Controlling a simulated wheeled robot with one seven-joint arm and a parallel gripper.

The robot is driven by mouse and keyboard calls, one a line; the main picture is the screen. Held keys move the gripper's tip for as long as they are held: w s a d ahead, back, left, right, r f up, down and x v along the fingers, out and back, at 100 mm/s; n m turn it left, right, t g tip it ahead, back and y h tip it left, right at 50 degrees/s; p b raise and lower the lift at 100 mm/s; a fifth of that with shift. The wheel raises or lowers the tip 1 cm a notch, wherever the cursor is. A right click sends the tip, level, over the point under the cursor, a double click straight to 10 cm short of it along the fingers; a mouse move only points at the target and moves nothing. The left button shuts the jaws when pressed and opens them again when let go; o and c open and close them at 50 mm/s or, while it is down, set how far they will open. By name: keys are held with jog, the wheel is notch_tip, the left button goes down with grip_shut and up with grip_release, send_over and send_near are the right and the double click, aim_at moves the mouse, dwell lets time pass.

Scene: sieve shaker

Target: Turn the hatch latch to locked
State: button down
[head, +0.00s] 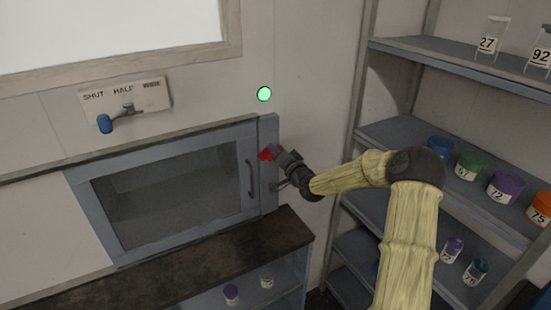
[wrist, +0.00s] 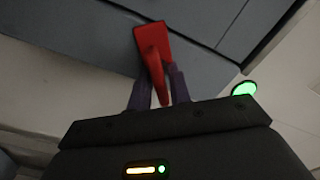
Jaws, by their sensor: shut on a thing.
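The hatch (head: 165,185) is a closed blue-grey framed door with a dark glass pane and a vertical handle (head: 251,178) at its right side. The red latch (head: 265,154) sits at the right edge of the hatch frame, partly hidden by my gripper in the head view. In the wrist view the red latch (wrist: 152,45) runs down from the frame between the fingers. My gripper (wrist: 156,92) is shut on the latch, with one purple finger on each side of it. I cannot read any lock marking by the latch.
A round green light (head: 264,94) glows on the wall above the latch. A lever with a blue knob (head: 105,124) is on a labelled plate (head: 150,94) at upper left. Shelves (head: 400,135) with labelled containers stand close at right. A dark counter (head: 180,250) lies below the hatch.

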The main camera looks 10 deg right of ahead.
jog(key=m, duration=0.1)
jog(key=m+b, duration=0.1)
jog(key=m, duration=0.1)
jog(key=m+b, duration=0.1)
jog(key=shift+d+f+m, duration=0.15)
jog(key=shift+f+m, duration=0.1)
jog(key=shift+m, duration=0.05)
jog(key=shift+m+b, duration=0.55)
jog(key=shift+m, duration=0.85)
jog(key=c, duration=1.5)
grip_release()
jog(key=b+v, duration=0.4)
jog(key=v, duration=1.3)
jog(key=shift+s, duration=0.15)
